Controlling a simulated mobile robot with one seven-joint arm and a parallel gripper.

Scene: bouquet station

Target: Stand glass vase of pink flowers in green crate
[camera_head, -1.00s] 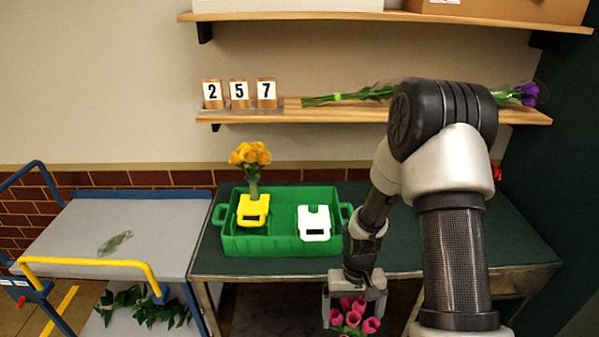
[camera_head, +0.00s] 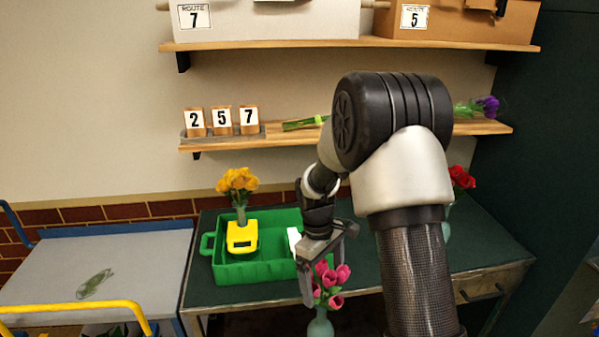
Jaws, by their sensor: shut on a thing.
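The glass vase (camera_head: 320,326) of pink flowers (camera_head: 332,284) is at the lower middle of the head view, in front of the table. It looks about upright, and its lower end is cut off by the picture's edge. My gripper (camera_head: 322,288) points down and is shut on it; the blooms hide where the fingers touch the glass. The green crate (camera_head: 250,272) stands on the dark green table, behind and left of the vase. A yellow piece (camera_head: 242,237) and a white piece (camera_head: 294,239) are in the crate. My gripper and arm hide the crate's right end.
Red flowers (camera_head: 461,178) stand at the table's right, partly behind my arm. A shelf with number blocks (camera_head: 222,118) and loose stems hangs above. A grey cart (camera_head: 130,265) is at left.

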